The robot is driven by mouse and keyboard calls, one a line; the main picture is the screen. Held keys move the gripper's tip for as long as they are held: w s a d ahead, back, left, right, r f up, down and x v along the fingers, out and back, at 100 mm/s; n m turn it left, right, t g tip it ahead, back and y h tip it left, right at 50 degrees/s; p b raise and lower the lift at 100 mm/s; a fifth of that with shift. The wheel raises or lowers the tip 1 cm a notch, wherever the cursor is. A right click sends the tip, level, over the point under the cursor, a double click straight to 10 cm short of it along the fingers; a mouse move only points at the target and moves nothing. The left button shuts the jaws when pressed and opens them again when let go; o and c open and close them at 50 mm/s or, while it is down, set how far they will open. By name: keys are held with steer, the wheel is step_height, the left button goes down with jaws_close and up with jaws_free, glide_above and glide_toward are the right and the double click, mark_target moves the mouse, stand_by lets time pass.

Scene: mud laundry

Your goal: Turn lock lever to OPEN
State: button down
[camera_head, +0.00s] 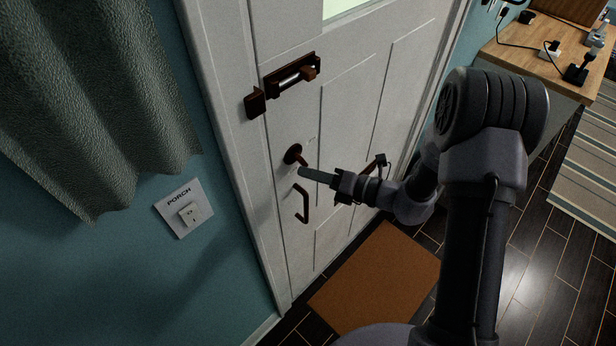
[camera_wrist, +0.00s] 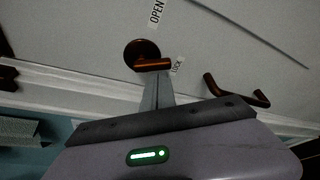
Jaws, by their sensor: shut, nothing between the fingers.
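The lock lever (camera_head: 301,160) is a short brown lever on a round base, on the white door (camera_head: 345,110). In the wrist view the lock lever (camera_wrist: 152,65) points right, towards the LOCK label (camera_wrist: 177,65). The OPEN label (camera_wrist: 157,12) is farther up in that view. My gripper (camera_head: 303,172) is shut and empty, with its tips just beside the lever. In the wrist view the gripper tips (camera_wrist: 156,80) end close under the lever. I cannot tell whether they touch it.
A brown pull handle (camera_head: 302,203) is below the lever, and a slide bolt (camera_head: 290,82) is above it. A PORCH switch plate (camera_head: 185,209) and a curtain (camera_head: 95,95) are at the left. An orange mat (camera_head: 375,280) lies on the floor. A wooden counter (camera_head: 545,65) stands at the right.

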steer(key=n+h+b, duration=0.1)
steer(key=n, duration=0.1)
steer(key=w+n+t+h+b, duration=0.1)
steer(key=n+b, duration=0.1)
steer(key=d+n+h+b, duration=0.1)
steer(key=n, duration=0.1)
steer(key=shift+w+d+r+n+t, duration=0.1)
steer(key=shift+w+r+n+t, duration=0.2)
steer(key=shift+t, duration=0.1)
steer(key=shift+r, duration=0.1)
